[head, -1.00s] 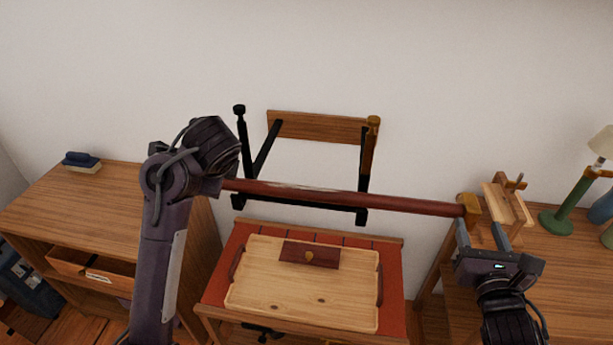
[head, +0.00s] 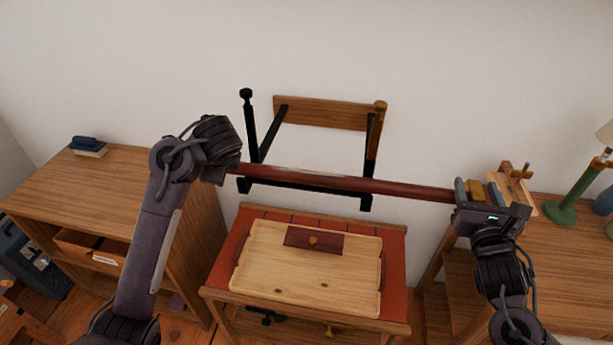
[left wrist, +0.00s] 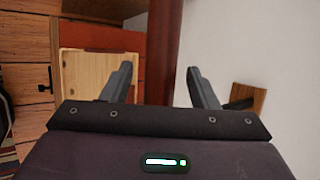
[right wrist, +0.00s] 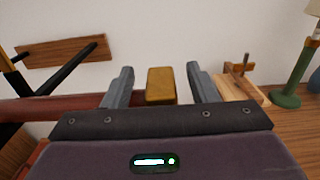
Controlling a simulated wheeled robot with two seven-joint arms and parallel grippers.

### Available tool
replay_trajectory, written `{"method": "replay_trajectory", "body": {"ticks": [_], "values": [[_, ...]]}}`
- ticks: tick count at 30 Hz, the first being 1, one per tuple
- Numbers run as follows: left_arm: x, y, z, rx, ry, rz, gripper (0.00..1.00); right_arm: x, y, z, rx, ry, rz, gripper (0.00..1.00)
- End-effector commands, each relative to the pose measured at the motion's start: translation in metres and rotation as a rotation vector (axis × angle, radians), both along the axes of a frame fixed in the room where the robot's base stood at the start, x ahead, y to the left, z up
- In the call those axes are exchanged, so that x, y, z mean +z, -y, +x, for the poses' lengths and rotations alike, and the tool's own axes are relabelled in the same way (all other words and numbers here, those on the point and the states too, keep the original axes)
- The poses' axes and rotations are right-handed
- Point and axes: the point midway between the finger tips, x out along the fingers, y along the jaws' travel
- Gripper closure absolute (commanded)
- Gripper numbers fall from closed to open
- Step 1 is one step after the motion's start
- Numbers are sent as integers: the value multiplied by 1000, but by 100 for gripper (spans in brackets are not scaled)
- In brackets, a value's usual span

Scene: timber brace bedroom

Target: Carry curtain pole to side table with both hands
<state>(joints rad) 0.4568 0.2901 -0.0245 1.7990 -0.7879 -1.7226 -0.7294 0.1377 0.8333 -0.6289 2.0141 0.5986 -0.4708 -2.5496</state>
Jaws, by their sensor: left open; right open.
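The red-brown curtain pole (head: 340,182) lies nearly level in front of the wall, with a brass-coloured end block (right wrist: 160,85) at its right end. My left gripper (left wrist: 158,68) is open, with the pole between its spread fingers. Its fingertips are hidden behind the wrist in the head view. My right gripper (head: 478,188) is open around the brass end, with a finger on either side; contact is unclear. A low table with a red top (head: 394,265) stands below the pole; I cannot tell if it is the side table.
A wooden tray (head: 260,282) with a dark red block (head: 313,238) covers most of the low table. A black wall rack with a wooden board (head: 325,112) is behind the pole. A cabinet (head: 110,185) stands left. A right-hand desk (head: 560,265) holds a green lamp (head: 578,195).

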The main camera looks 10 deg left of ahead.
Motion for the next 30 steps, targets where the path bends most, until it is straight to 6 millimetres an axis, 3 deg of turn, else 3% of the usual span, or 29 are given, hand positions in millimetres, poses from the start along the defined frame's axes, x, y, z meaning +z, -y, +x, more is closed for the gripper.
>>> {"method": "replay_trajectory", "body": {"ticks": [11, 24, 30], "values": [[-5, -3, 3, 1, 1, -2, 46, 0, 0, 7, 0, 0, 1, 47], [-5, -2, 3, 0, 1, -1, 100, 0, 0, 6, 0, 0, 1, 100], [-5, -2, 3, 0, 1, -1, 100, 0, 0, 6, 0, -1, 1, 100]]}}
